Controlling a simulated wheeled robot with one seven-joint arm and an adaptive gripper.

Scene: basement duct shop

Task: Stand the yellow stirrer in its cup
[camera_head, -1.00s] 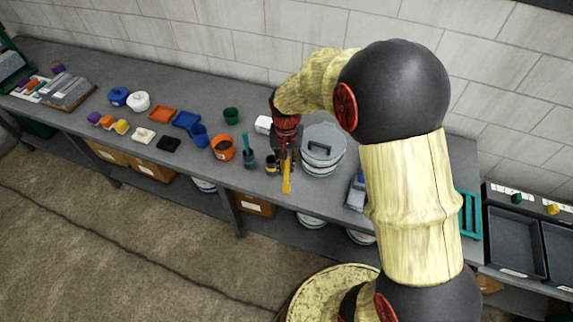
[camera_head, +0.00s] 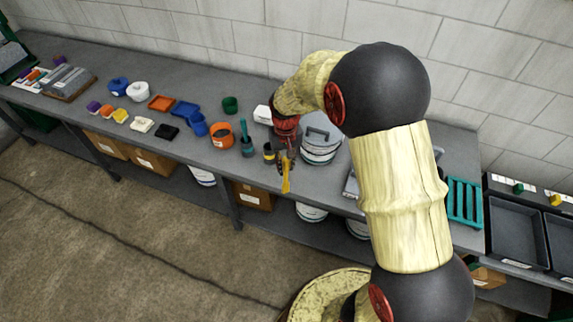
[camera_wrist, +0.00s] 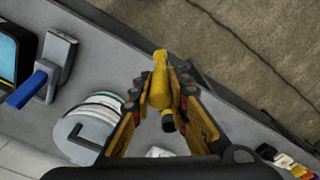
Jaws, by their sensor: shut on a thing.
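The yellow stirrer (camera_head: 286,184) is held in my gripper (camera_head: 285,160), its free end pointing down toward the bench's front edge in the head view. In the wrist view the stirrer (camera_wrist: 159,80) lies between both fingers of my gripper (camera_wrist: 162,82), which are shut on it. A small dark cup with a yellow band (camera_head: 269,152) stands on the bench just left of my gripper. It also shows in the wrist view, partly hidden behind the stirrer and a finger (camera_wrist: 167,121). The stirrer is outside this cup.
A dark teal cup with a teal stirrer (camera_head: 247,148) and an orange pot (camera_head: 222,136) stand left of the cup. A grey-lidded bucket (camera_head: 320,150) is close right of my gripper. A teal rack (camera_head: 465,202) lies farther right. The bench front edge is close.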

